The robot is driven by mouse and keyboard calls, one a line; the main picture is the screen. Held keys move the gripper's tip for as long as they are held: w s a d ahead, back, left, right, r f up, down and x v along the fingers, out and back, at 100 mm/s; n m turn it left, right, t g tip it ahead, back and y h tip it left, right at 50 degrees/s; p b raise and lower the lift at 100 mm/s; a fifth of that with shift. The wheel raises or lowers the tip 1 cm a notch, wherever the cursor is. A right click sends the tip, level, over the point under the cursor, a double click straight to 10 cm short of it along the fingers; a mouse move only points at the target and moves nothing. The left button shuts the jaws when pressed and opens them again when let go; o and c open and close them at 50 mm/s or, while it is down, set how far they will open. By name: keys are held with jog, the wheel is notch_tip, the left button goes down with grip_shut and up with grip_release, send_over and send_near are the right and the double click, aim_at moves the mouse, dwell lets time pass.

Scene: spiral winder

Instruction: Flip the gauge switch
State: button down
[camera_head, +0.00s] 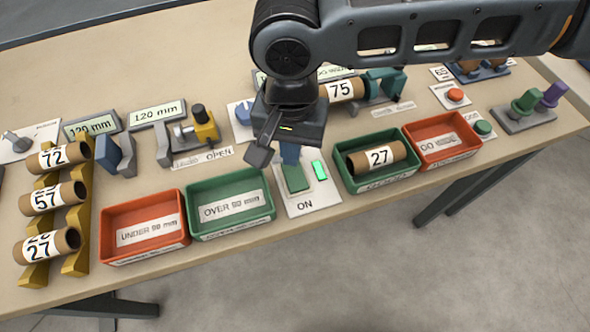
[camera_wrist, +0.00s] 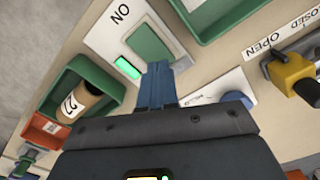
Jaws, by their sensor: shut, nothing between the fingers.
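The switch is a green rocker (camera_head: 296,179) on a white plate (camera_head: 306,201) marked ON, in the middle of the bench front. A lit green lamp (camera_head: 319,170) is beside it. The wrist view also shows the rocker (camera_wrist: 151,44) and the lit lamp (camera_wrist: 127,67). My gripper (camera_head: 290,154) points down at the rocker's rear edge, its blue fingers closed together and empty. In the wrist view the fingertips (camera_wrist: 159,68) overlap the rocker's near edge. I cannot tell whether they touch it.
A green bin (camera_head: 231,229) is left of the plate. Another green bin (camera_head: 376,183), holding a tube marked 27 (camera_head: 380,157), is to its right. Red bins stand at the outer sides (camera_head: 145,254) and (camera_head: 444,158). A yellow clamp (camera_head: 205,128) and a blue knob (camera_head: 243,113) are behind.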

jog(key=shift+f+b, duration=0.35)
jog(key=shift+f, duration=0.6)
dwell(0.6)
jog(key=shift+r, duration=0.15)
notch_tip(320, 180, up, 7)
jog(key=p, duration=0.7)
jog(key=shift+p, duration=0.3)
dwell(0.3)
